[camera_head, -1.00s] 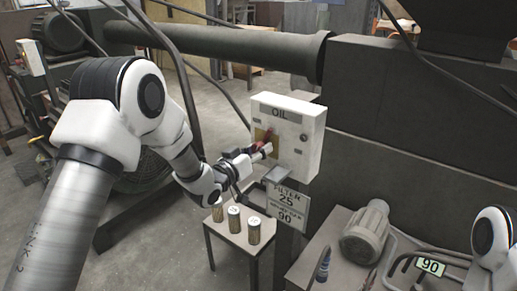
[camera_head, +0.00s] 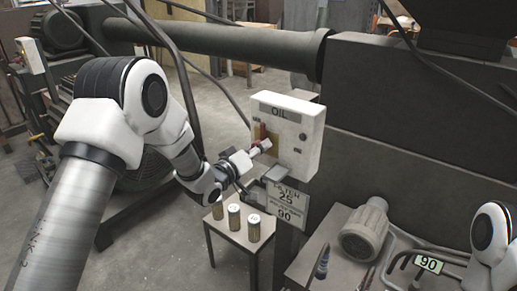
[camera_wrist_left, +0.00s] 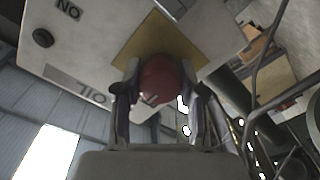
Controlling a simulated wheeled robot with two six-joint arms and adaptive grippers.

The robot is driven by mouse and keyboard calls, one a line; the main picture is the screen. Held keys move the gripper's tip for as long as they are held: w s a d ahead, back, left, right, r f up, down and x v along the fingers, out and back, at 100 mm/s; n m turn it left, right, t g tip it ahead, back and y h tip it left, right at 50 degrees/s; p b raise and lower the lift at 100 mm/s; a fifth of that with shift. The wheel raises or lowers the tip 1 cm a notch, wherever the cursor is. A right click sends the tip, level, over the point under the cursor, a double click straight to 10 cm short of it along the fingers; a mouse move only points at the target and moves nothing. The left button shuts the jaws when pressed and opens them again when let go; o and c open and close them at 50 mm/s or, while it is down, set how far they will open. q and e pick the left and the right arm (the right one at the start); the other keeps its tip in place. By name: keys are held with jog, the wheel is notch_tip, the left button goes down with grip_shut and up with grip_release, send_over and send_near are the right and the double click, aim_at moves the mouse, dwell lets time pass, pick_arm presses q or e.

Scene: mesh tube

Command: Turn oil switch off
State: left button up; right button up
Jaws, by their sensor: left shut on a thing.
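A white control box (camera_head: 306,123) labelled OIL stands right of centre in the head view. A red switch handle (camera_head: 263,131) is on a yellow plate on its front, partly hidden by my gripper. In the left wrist view the round red end of the handle (camera_wrist_left: 163,78) sits between the two fingers, with the yellow plate (camera_wrist_left: 132,48) behind it. My left gripper (camera_head: 262,147) is at the box front, shut on the red handle. An upside-down ON label (camera_wrist_left: 69,9) shows on the box. My right gripper is out of view; only part of that arm shows.
A small table (camera_head: 230,233) with several cans stands below the box. A FILTER sign (camera_head: 287,203) hangs just under the box. A grey motor (camera_head: 364,230) is at lower right. Dark cables hang near my left arm.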

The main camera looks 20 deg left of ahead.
pick_arm(q)
jog(key=shift+r, duration=0.1)
jog(key=o, duration=1.2)
jog(key=shift+c, duration=0.2)
jog(key=v, duration=1.2)
